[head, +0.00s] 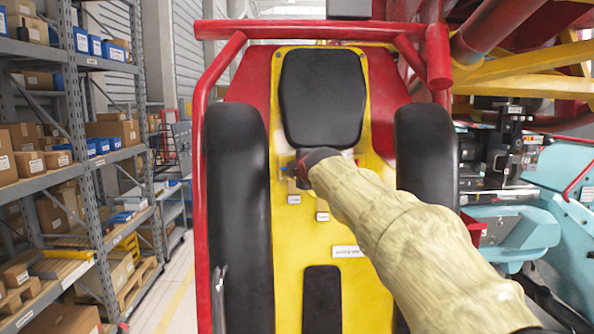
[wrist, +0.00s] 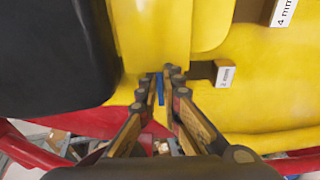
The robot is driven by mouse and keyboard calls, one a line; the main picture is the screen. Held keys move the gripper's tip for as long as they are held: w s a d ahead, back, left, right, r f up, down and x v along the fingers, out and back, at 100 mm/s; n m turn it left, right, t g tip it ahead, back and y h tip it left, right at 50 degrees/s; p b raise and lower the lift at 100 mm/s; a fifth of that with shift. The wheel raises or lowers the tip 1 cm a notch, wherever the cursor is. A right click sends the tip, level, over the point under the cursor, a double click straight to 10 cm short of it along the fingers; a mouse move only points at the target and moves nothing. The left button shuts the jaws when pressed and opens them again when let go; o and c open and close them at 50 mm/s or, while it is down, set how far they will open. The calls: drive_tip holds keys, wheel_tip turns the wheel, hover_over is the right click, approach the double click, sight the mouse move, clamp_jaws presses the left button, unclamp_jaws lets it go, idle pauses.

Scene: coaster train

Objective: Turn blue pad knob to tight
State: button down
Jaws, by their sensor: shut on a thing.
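The blue pad knob (wrist: 160,88) shows in the wrist view as a narrow blue strip between my fingertips. My gripper (wrist: 159,84) is shut on it, with a finger on each side. The fingers hide most of the knob, so its turn position cannot be told. In the head view my gripper (head: 298,170) is at the yellow seat back (head: 302,238), just below the black head pad (head: 321,98). My sleeved forearm covers part of that area.
Black side pads (head: 238,210) flank the yellow panel inside a red frame (head: 205,90). Small labels marked 2 mm (wrist: 225,75) and 4 mm (wrist: 283,11) sit near the knob. Shelves with boxes (head: 70,150) stand left; teal machinery (head: 530,220) is right.

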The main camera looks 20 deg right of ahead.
drive_tip(key=c, duration=2)
unclamp_jaws()
drive_tip(key=shift+s, duration=0.1)
drive_tip(key=v, duration=1.1)
drive_tip(key=shift+s+a+r, duration=0.1)
drive_tip(key=shift+s, duration=0.3)
